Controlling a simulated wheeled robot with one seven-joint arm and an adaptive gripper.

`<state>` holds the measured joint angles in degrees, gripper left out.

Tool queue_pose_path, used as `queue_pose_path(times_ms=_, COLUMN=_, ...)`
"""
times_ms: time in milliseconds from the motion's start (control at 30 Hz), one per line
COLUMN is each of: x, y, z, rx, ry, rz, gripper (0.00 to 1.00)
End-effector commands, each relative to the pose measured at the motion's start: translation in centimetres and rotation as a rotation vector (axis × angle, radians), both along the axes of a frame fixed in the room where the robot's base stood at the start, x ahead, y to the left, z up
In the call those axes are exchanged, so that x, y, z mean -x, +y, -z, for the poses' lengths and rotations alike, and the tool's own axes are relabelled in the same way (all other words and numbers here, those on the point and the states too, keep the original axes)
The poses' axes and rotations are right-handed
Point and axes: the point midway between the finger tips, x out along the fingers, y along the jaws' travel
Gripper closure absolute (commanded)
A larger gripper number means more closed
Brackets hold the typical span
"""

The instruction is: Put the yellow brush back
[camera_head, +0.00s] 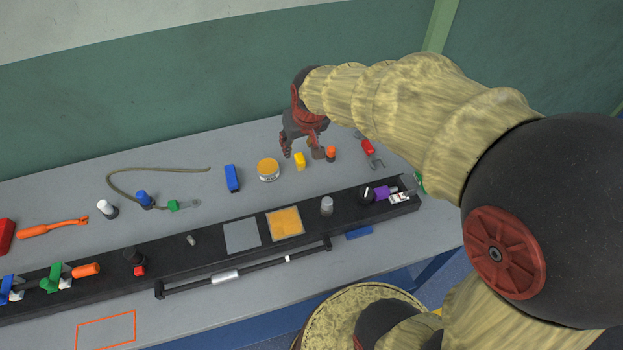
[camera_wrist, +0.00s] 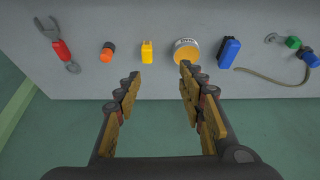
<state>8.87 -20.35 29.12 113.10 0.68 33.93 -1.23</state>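A small yellow block-like thing (camera_head: 300,160), the only likely yellow brush, rests on the grey table between a round tin and an orange-topped piece. Its bristles cannot be made out. It also shows in the wrist view (camera_wrist: 147,52), beyond my fingertips and slightly left of the middle of the gap. My gripper (camera_head: 303,143) is above the back of the table, close to the yellow brush. In the wrist view my gripper (camera_wrist: 158,78) is open, with nothing between its fingers.
A tin with a yellow top (camera_head: 268,171) and an orange-topped piece (camera_head: 331,153) stand close on either side. A blue block (camera_head: 232,178) is farther left. A long black holder (camera_head: 205,248) with a grey square and a yellow square runs along the front.

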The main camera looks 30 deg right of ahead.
Motion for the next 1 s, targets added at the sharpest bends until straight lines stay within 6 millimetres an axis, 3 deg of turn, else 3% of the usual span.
queue_pose_path(times_ms=33, x=2.6, y=1.6, z=-3.0, rx=0.003, ry=-0.023, rz=-0.024, gripper=0.60)
queue_pose_path(times_ms=133, x=8.2, y=3.9, z=-6.4, rx=0.005, ry=-0.041, rz=-0.063, gripper=0.60)
queue_pose_path(times_ms=300, x=16.2, y=6.3, z=-8.9, rx=0.007, ry=-0.063, rz=-0.114, gripper=0.60)
queue_pose_path(times_ms=400, x=19.1, y=6.9, z=-9.0, rx=0.006, ry=-0.068, rz=-0.132, gripper=0.60)
queue_pose_path(times_ms=567, x=20.9, y=7.2, z=-9.0, rx=0.006, ry=-0.069, rz=-0.142, gripper=0.60)
queue_pose_path(times_ms=1000, x=20.9, y=7.2, z=-9.0, rx=0.006, ry=-0.069, rz=-0.142, gripper=0.60)
